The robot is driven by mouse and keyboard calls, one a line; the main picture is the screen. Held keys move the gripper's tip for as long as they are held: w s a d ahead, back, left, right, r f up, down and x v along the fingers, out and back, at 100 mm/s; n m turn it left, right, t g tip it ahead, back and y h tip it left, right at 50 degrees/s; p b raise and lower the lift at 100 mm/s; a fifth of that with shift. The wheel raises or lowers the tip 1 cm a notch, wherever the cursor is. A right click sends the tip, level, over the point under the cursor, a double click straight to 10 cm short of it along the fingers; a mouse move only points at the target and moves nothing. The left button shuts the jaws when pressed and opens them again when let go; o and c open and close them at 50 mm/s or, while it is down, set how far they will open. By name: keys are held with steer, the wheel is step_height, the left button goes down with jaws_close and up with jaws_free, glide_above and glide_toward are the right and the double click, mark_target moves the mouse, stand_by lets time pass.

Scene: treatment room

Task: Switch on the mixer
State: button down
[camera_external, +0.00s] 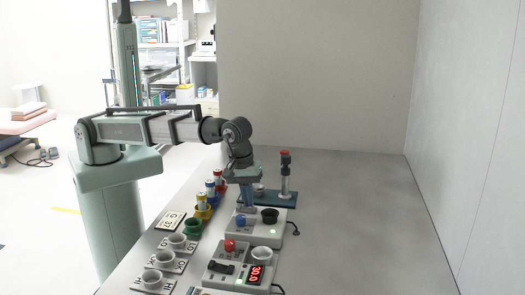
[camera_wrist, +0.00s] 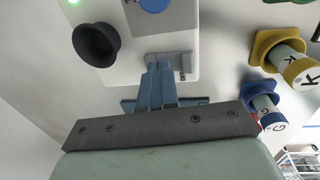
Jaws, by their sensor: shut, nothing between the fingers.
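The mixer appears to be the white box (camera_external: 258,231) with a black cup (camera_external: 270,214), a blue knob (camera_external: 240,221) and a lit green light (camera_external: 272,231). In the wrist view its white top (camera_wrist: 128,62) shows with the black cup (camera_wrist: 97,45), part of the blue knob (camera_wrist: 153,4) and the green light (camera_wrist: 73,2). My gripper (camera_external: 248,208) is shut and empty, pointing down at the box's far side. In the wrist view its blue fingertips (camera_wrist: 159,66) are beside a small grey fitting (camera_wrist: 183,65) at the box's edge. I cannot tell whether they touch it.
A second device (camera_external: 240,266) with a red knob and a red display reading 30.0 stands in front. A blue-based stand (camera_external: 287,180) is behind. The table's right side is clear.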

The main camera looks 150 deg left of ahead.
mark_target(255, 209)
step_height(255, 209, up, 14)
steer(key=w+a, duration=0.1)
steer(key=shift+w+a, duration=0.2)
stand_by(0.5)
